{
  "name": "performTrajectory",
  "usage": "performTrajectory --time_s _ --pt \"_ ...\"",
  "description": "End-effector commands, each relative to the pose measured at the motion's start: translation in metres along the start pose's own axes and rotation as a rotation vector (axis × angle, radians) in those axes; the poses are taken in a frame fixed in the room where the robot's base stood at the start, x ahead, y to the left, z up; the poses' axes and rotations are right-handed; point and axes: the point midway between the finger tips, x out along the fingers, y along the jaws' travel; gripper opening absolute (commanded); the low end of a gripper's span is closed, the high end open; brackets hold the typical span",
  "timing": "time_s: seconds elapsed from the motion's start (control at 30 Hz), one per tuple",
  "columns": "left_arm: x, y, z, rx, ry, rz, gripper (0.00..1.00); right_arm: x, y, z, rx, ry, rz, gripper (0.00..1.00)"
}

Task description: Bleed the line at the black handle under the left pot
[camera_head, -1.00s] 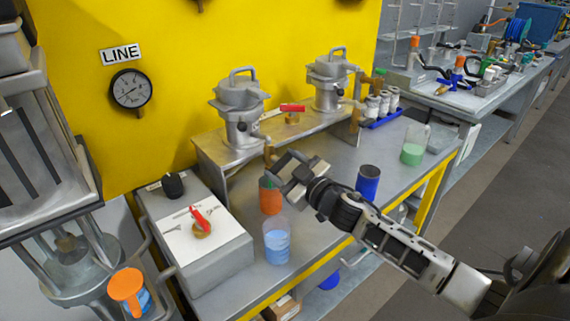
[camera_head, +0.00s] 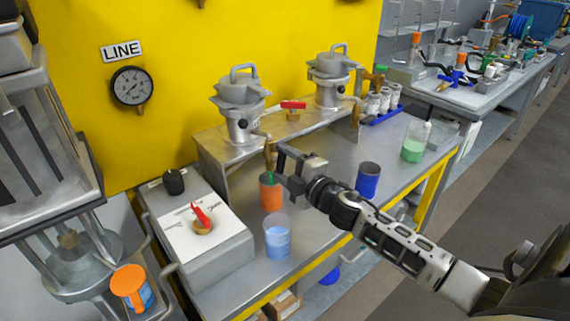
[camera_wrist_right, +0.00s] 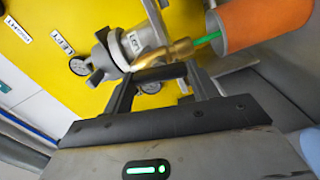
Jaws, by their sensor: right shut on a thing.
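The left pot (camera_head: 240,112) is a grey lidded vessel on a metal stand; a brass spout (camera_head: 268,146) is below it. My right gripper (camera_head: 284,163) is at this spout. In the right wrist view, its jaws (camera_wrist_right: 160,85) are shut on the black handle (camera_wrist_right: 160,74), beside the brass spout (camera_wrist_right: 165,54). An orange cup (camera_head: 271,192) stands below the spout. A thin green strip (camera_wrist_right: 208,38), apparently a stream, runs between spout and cup. The gripper partly hides the handle in the head view. My left gripper is not in view.
The right pot (camera_head: 332,75) stands on the same stand. A red lever (camera_head: 293,105) lies between the pots. A blue-liquid beaker (camera_head: 277,240), blue cup (camera_head: 367,180) and green-liquid beaker (camera_head: 414,146) share the bench. A LINE gauge (camera_head: 131,86) hangs on the yellow wall.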

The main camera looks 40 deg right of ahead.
Motion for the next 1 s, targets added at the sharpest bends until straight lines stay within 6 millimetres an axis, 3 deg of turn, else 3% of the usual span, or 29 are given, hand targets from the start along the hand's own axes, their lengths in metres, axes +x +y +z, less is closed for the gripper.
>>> performTrajectory --time_s 0.4,0.97,1.0 --pt "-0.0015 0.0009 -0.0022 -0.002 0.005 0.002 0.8 -0.0001 -0.001 -0.0007 -0.19 0.002 -0.001 0.35" --pt "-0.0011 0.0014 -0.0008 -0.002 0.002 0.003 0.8 -0.0002 -0.0014 -0.0007 -0.22 0.002 -0.001 0.35" --pt "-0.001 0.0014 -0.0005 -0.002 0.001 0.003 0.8 -0.0002 -0.0014 -0.0006 -0.22 0.002 -0.001 0.66"
